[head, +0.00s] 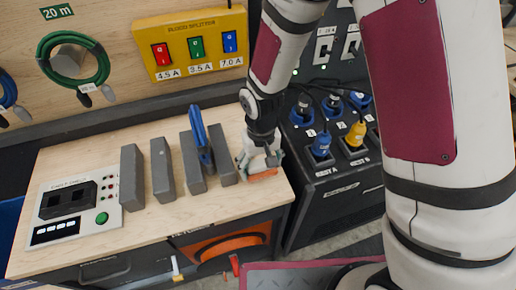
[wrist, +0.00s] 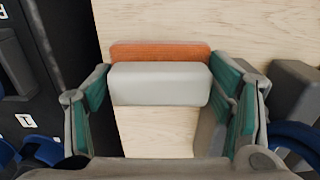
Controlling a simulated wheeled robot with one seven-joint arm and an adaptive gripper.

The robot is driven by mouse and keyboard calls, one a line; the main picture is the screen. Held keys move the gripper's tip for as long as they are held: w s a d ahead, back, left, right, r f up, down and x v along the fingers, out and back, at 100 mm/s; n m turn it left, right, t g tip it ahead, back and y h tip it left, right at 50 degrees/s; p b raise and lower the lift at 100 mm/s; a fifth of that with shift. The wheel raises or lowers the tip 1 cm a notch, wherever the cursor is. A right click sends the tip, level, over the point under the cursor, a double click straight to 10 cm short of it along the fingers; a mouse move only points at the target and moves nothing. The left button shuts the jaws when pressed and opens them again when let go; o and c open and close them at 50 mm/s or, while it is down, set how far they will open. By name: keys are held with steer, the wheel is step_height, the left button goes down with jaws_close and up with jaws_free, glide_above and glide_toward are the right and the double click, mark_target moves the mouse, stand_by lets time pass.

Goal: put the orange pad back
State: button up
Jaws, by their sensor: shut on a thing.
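The orange pad (wrist: 160,53) shows in the wrist view as an orange layer against a pale grey block (wrist: 160,84). My gripper (wrist: 160,98) is shut on this piece, with one teal-lined finger at each side of it. In the head view the orange pad (head: 262,175) shows as a thin orange strip under my gripper (head: 258,162), low over the right end of the wooden bench top. I cannot tell whether it touches the wood. My fingers partly hide it there.
Several upright dark grey blocks (head: 162,170) stand left of my gripper, with a blue item (head: 199,135) between two of them. A cable tester (head: 76,208) lies at the bench's left. A black socket unit (head: 330,165) with blue and yellow plugs stands close on the right.

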steer(key=w, duration=0.5)
steer(key=w+a, duration=0.1)
steer(key=w, duration=0.2)
steer(key=shift+a+f, duration=0.1)
steer(key=shift+f, duration=0.3)
steer(key=shift+w+f, duration=0.15)
steer(key=shift+w, duration=0.15)
step_height(320, 180, down, 2)
steer(key=shift+s+f+p, duration=0.15)
steer(key=shift+p, duration=0.3)
steer(key=shift+f, duration=0.5)
steer(key=shift+f, duration=0.15)
steer(key=o, duration=1.1)
